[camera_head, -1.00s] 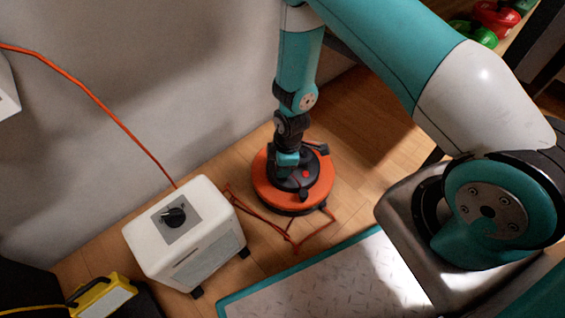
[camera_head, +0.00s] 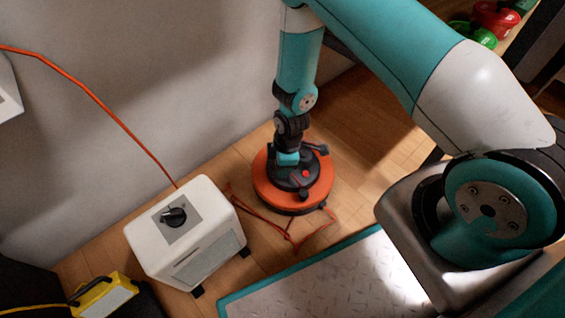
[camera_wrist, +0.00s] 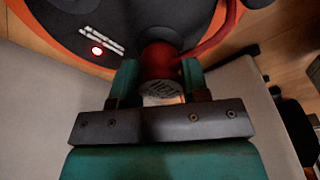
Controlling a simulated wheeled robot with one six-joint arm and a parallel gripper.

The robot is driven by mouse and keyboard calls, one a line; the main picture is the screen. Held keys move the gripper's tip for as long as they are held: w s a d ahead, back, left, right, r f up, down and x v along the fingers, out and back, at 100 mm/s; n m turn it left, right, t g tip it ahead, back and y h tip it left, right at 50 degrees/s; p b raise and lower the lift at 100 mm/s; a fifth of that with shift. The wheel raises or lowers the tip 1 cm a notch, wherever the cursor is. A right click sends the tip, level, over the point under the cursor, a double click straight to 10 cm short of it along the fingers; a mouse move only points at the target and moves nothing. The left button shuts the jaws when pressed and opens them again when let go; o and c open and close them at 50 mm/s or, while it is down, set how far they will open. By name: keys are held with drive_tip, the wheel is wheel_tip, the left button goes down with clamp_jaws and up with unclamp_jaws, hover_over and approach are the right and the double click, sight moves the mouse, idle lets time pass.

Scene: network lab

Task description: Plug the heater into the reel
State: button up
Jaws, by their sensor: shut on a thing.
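The reel (camera_head: 262,189) is an orange disc with a black hub on the wood floor; its hub also shows in the wrist view (camera_wrist: 75,22) with a lit red light. The heater (camera_head: 158,248) is a white box with a black knob, left of the reel. My gripper (camera_wrist: 159,84) is over the reel's hub, its teal fingers shut on a red plug (camera_wrist: 158,62) with a red cord. The plug's far end is against or very close to the hub; I cannot tell whether it is in a socket. In the head view my arm hides the plug.
A red-orange cord (camera_head: 290,238) lies loosely on the floor between heater and reel. Another orange cord (camera_head: 100,103) runs down the wall behind the heater. A yellow lamp-like thing (camera_head: 103,296) stands at lower left. A teal-edged metal plate (camera_head: 330,275) lies in front.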

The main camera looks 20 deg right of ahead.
drive_tip(key=shift+f+b, duration=0.35)
drive_tip(key=shift+f, duration=0.25)
drive_tip(key=o, duration=1)
drive_tip(key=r+p, duration=0.3)
drive_tip(key=r, duration=0.2)
drive_tip(key=d+r+p, duration=0.1)
drive_tip(key=r+p, duration=0.2)
drive_tip(key=r, duration=0.3)
drive_tip(key=d+r+p, duration=0.1)
drive_tip(key=r+p, duration=0.2)
drive_tip(key=r, duration=0.3)
drive_tip(key=shift+s+r, duration=0.2)
drive_tip(key=shift+s, duration=0.1)
